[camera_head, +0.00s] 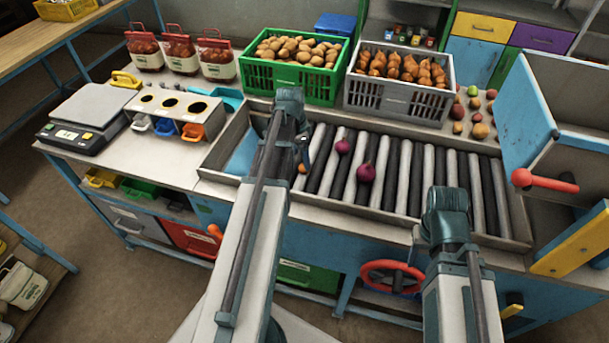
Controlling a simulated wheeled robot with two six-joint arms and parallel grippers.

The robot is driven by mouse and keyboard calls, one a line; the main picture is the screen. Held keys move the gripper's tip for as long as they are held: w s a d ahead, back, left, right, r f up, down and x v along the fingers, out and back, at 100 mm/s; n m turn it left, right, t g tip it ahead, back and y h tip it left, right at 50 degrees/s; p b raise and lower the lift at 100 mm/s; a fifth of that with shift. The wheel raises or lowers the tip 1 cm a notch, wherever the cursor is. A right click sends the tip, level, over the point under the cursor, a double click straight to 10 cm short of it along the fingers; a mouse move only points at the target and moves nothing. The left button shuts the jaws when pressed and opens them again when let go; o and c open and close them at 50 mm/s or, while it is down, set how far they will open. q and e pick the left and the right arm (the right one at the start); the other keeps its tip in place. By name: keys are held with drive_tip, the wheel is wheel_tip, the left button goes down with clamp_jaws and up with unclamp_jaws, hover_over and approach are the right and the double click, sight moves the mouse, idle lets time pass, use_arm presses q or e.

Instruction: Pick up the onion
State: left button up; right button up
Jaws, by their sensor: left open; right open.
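Two red-purple onions lie on the roller bed (404,180) in the head view. The smaller-looking onion (342,146) is farther back. The other onion (366,172) is nearer and slightly to the right, apart from the first. My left gripper (304,152) shows only in part, behind my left forearm, over the left end of the rollers. It is open, to the left of both onions and apart from them. My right arm reaches in from the bottom right, and its gripper is hidden behind the arm.
A green crate of potatoes (337,83) and a grey crate of brown-orange produce (408,104) stand behind the rollers. A scale (84,120) and a holed box (178,110) are at left. A blue panel with a red handle (545,181) stands at right.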

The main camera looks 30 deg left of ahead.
use_arm(q)
drive_tip(key=shift+w+d+f+b, duration=0.1)
drive_tip(key=shift+w+f+b, duration=0.05)
drive_tip(key=shift+f+b, duration=0.75)
drive_tip(key=shift+w+d+f+b, duration=0.1)
drive_tip(key=shift+w+f+b, duration=0.1)
drive_tip(key=shift+f+b, duration=0.65)
drive_tip(key=shift+w+d+f+b, duration=0.1)
drive_tip(key=shift+w+f+b, duration=0.05)
drive_tip(key=shift+f+b, duration=0.75)
clamp_jaws()
drive_tip(key=shift+r, duration=0.1)
